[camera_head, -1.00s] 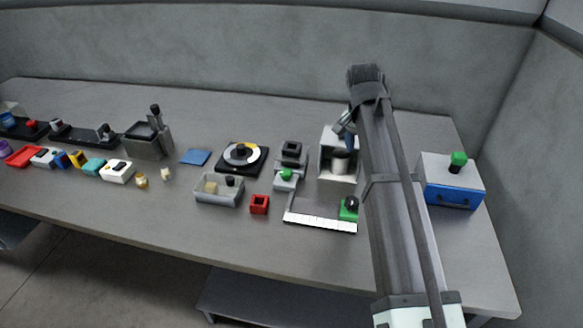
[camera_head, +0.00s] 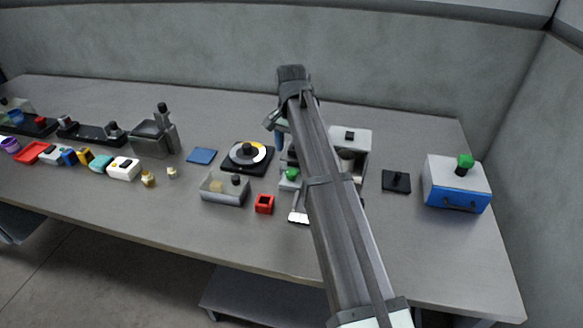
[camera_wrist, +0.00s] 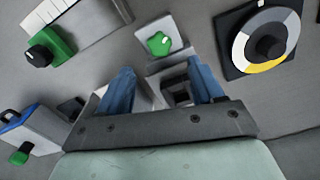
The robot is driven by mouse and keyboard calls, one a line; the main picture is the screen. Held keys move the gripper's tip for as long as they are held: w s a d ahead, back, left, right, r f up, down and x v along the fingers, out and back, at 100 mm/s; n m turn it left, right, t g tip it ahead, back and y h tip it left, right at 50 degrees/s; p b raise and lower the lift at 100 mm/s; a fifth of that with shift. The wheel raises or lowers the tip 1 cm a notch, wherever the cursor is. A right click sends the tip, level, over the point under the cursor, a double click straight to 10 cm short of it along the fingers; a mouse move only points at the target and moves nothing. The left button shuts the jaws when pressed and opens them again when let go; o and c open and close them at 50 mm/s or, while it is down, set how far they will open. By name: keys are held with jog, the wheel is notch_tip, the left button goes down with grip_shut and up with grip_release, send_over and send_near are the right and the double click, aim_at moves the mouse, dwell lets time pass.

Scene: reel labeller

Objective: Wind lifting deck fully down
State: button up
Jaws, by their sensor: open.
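My gripper (camera_wrist: 163,76) is open, its two blue fingers spread and nothing held between them. In the wrist view a small pale block with a green knob (camera_wrist: 159,43) lies just beyond the fingertips. A dark square frame (camera_wrist: 178,94) on a grey body shows between the fingers; which part is the lifting deck, and its height, I cannot tell. In the head view the green knob (camera_head: 291,174) shows left of my arm, and my gripper (camera_head: 279,137) is above and behind it. My arm hides most of the frame there.
A round dial (camera_head: 247,155) stands close on the left, with a clear bin (camera_head: 224,190) and red cup (camera_head: 264,204) in front. A white-edged plate (camera_head: 298,217) is mostly behind my arm. A black knobbed plate (camera_head: 397,182) and blue box (camera_head: 457,197) stand right.

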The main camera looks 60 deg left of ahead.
aim_at(292, 171)
notch_tip(292, 171, down, 8)
jog(key=shift+f, duration=0.1)
jog(key=shift+c, duration=0.4)
jog(key=c, duration=1)
jog(key=shift+o, duration=0.2)
